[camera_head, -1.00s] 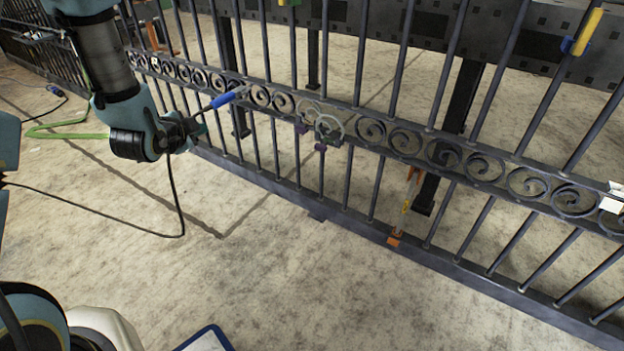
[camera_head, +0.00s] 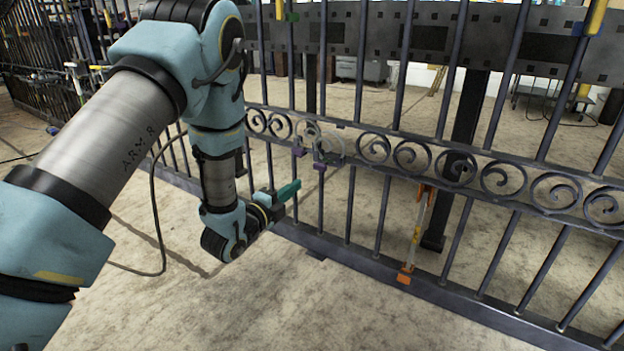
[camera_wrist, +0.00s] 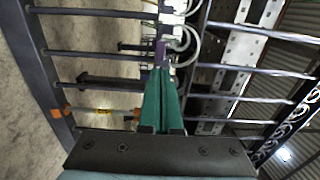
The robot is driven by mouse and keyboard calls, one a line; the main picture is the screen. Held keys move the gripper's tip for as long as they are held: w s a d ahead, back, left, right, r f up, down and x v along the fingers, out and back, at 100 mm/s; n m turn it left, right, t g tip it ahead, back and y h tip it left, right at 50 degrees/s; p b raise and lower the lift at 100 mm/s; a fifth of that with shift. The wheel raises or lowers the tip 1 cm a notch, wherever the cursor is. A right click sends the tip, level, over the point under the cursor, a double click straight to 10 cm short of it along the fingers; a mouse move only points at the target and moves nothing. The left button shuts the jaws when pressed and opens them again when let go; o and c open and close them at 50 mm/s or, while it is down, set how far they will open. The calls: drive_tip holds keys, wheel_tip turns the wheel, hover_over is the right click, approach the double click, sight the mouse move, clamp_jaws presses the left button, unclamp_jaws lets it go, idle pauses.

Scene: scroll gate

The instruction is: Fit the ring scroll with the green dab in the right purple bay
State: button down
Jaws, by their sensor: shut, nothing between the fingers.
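My gripper (camera_head: 288,190) has teal fingers and is shut and empty, low in front of the gate. In the wrist view its closed fingertips (camera_wrist: 161,72) point at a purple bay piece, with little visible gap. Two purple pieces sit on the gate's scroll band in the head view: a left one (camera_head: 298,151) and a right one (camera_head: 320,165). A pale grey ring scroll (camera_head: 342,146) stands in the band just above the right purple piece. Another ring shape shows just left of it. I cannot make out a green dab on either.
The dark gate has upright bars and a bottom rail (camera_head: 450,292). An orange and yellow tool (camera_head: 414,240) stands against it, right of the rings. A dark post stands behind. The concrete floor in front of the gate is clear.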

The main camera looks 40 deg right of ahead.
sight(318, 169)
drive_tip(key=b+x, duration=0.2)
drive_tip(key=x, duration=0.7)
drive_tip(key=shift+b, duration=0.35)
drive_tip(key=shift+d, duration=0.1)
drive_tip(key=shift+x, duration=1.45)
drive_tip(key=shift+w, duration=0.1)
